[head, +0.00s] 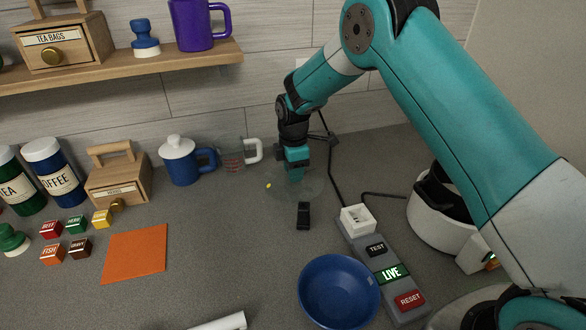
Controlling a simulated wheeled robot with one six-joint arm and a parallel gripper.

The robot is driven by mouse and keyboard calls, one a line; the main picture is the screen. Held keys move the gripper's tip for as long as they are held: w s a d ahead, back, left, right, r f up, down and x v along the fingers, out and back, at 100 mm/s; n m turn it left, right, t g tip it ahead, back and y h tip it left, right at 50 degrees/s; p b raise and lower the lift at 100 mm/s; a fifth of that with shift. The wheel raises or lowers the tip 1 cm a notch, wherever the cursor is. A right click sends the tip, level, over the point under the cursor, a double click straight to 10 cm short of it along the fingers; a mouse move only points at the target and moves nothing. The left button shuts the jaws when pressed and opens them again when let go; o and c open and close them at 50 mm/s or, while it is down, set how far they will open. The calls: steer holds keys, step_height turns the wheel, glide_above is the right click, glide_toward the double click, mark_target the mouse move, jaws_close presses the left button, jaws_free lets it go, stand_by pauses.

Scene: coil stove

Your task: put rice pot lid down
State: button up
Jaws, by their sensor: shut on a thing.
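The rice pot lid (314,188) looks like a clear, faint glass disc over the grey counter, in the middle of the head view. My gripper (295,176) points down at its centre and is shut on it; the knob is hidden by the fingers. I cannot tell whether the lid touches the counter or hangs just above it. The white rice pot (436,222) stands to the right, partly hidden behind my arm.
A small black object (303,215) lies just in front of the lid. A blue bowl (339,292) and a grey power strip (383,268) are nearer. A glass measuring jug (235,158) and blue pot (182,163) stand left. Counter between the orange mat (135,253) and bowl is clear.

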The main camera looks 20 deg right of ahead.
steer(key=shift+f, duration=0.15)
steer(key=o, duration=1)
steer(key=shift+r, duration=0.65)
steer(key=s+a+r+m+b, duration=0.1)
steer(key=s+r+m+b, duration=0.3)
steer(key=r, duration=1.1)
steer(key=s+a+r+m+y, duration=0.1)
steer(key=s+m, duration=0.1)
steer(key=s, duration=0.8)
steer(key=s+a+r+m+y, duration=0.1)
steer(key=s+m, duration=0.1)
steer(key=s, duration=0.9)
steer(key=s+a+r+m+y+p, duration=0.1)
steer(key=s+m+y, duration=0.1)
steer(key=s, duration=0.9)
steer(key=shift+a+r+m, duration=0.2)
steer(key=shift+a+m, duration=0.15)
steer(key=shift+m, duration=0.15)
